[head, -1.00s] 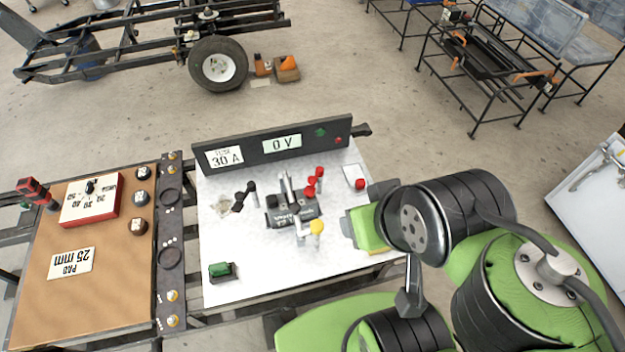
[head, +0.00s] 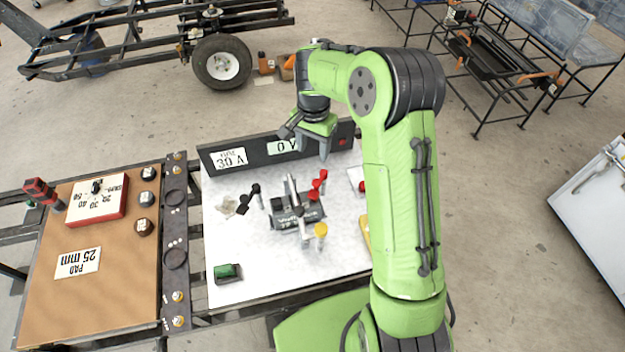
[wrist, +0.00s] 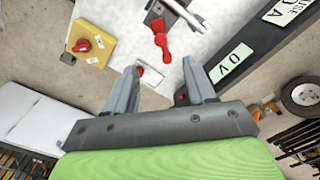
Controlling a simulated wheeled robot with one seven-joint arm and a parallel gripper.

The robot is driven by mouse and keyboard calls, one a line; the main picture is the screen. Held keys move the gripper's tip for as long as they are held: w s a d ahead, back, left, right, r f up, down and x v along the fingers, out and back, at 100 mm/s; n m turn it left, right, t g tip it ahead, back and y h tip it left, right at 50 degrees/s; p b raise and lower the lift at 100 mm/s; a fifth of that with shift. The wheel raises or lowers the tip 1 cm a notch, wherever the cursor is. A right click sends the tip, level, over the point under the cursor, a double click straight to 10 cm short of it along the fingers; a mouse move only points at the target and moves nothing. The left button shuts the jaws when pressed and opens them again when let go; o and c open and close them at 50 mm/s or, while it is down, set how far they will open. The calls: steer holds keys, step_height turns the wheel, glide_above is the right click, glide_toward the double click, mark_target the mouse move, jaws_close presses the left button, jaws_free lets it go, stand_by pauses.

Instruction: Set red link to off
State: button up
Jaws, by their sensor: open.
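The red link (head: 318,185), a short red piece with rounded ends, stands at the right side of the dark central block (head: 298,216) on the white board. In the wrist view the red link (wrist: 160,38) lies beyond the fingertips, untouched. My gripper (head: 311,150) is over the back of the board, near the dark meter panel. In the wrist view my gripper (wrist: 161,67) has its fingers apart with nothing held between them. The panel's display (head: 285,147) is partly hidden by my gripper; "0 V" reads in the wrist view.
A black link (head: 243,203) and a yellow-topped post (head: 320,231) stand near the block. A green part (head: 228,272) sits front left. A red knob (wrist: 140,71) on a pale plate and a yellow box (wrist: 90,45) with a red knob are close by.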

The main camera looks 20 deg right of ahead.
steer(key=b, duration=0.2)
glide_toward(313, 192)
step_height(313, 192, down, 6)
steer(key=shift+d+r, duration=0.15)
steer(key=shift+r, duration=0.1)
jaws_close()
